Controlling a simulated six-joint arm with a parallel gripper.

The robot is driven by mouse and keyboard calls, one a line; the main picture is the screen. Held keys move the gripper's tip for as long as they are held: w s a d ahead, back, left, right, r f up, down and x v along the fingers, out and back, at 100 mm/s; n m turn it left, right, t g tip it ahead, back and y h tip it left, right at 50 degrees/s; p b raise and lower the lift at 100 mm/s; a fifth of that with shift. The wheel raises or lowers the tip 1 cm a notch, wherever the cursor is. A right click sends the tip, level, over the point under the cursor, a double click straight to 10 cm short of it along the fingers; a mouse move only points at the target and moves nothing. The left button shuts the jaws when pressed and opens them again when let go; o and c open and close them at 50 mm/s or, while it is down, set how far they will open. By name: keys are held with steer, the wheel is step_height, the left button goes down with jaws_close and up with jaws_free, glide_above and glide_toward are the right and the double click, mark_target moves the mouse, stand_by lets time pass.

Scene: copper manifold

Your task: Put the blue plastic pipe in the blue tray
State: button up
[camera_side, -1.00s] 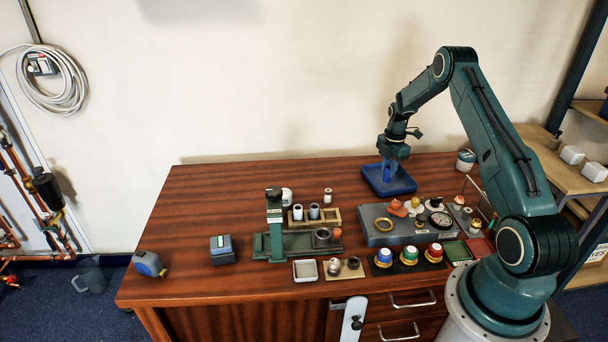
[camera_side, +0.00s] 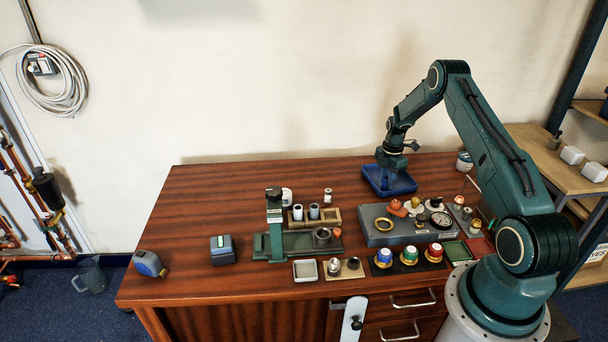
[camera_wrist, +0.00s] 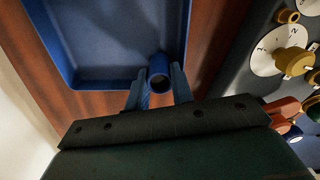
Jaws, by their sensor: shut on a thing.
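The blue plastic pipe (camera_wrist: 159,72) is a short tube with its open round end showing in the wrist view. My gripper (camera_wrist: 159,80) is shut on it, one blue finger on each side. The blue tray (camera_wrist: 115,35) lies below, and the pipe shows against its near edge; I cannot tell whether the pipe touches it. In the side view, my gripper (camera_side: 384,180) is low over the left part of the blue tray (camera_side: 408,184), at the back of the bench. There the pipe is hard to tell from the fingers and the tray.
A grey panel (camera_side: 376,237) with knobs and dials stands in front of the tray. A green fixture (camera_side: 275,222) and a wooden holder with grey tubes stand left of it. A paint can (camera_side: 465,162) is right of the tray.

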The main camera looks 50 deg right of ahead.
steer(key=shift+f, duration=0.1)
steer(key=o, duration=1)
steer(key=shift+c, duration=0.2)
step_height(320, 180, up, 12)
steer(key=shift+a+r, duration=0.1)
steer(key=shift+r, duration=0.1)
stand_by(0.3)
